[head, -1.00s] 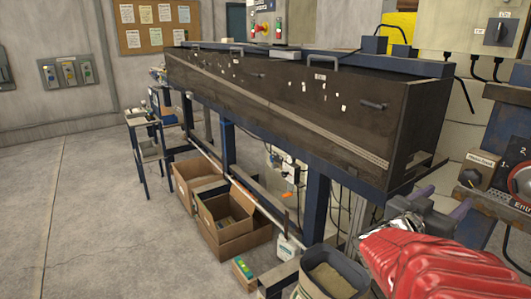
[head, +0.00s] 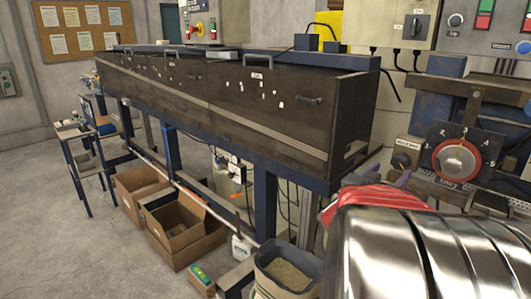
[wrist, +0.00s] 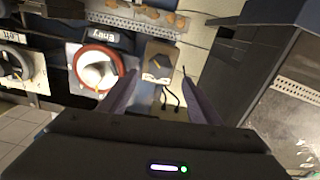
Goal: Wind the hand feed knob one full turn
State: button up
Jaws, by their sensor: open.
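The small dark knob (head: 402,158) sits on a little box with a pale label (head: 407,144), left of the red-ringed dial; the label is too small to read surely, but this looks like the hand feed knob. In the wrist view, which is upside down, the dark knob (wrist: 157,62) on its pale box lies between my fingertips, beyond them. My gripper (wrist: 158,73) is open and empty, its two purple fingers apart. In the head view, a purple finger shows below the knob, and my arm hides most of the gripper.
The red-ringed "Entry" dial (head: 457,160) is close beside the knob; it also shows in the wrist view (wrist: 99,69). The long dark machine housing (head: 240,100) stands left. A bin (head: 288,275) and cardboard boxes (head: 180,225) are on the floor below. Open floor lies far left.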

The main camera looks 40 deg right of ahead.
aim_at(400, 163)
jog(key=shift+w+d, duration=0.2)
jog(key=shift+d, duration=0.95)
jog(key=shift+w+d, duration=0.15)
jog(key=shift+d, duration=1.05)
jog(key=shift+w+d, duration=0.2)
jog(key=shift+d, duration=0.95)
jog(key=c, duration=1)
jog(key=shift+a, duration=0.2)
jog(key=shift+c, duration=0.3)
jog(key=shift+d, duration=0.15)
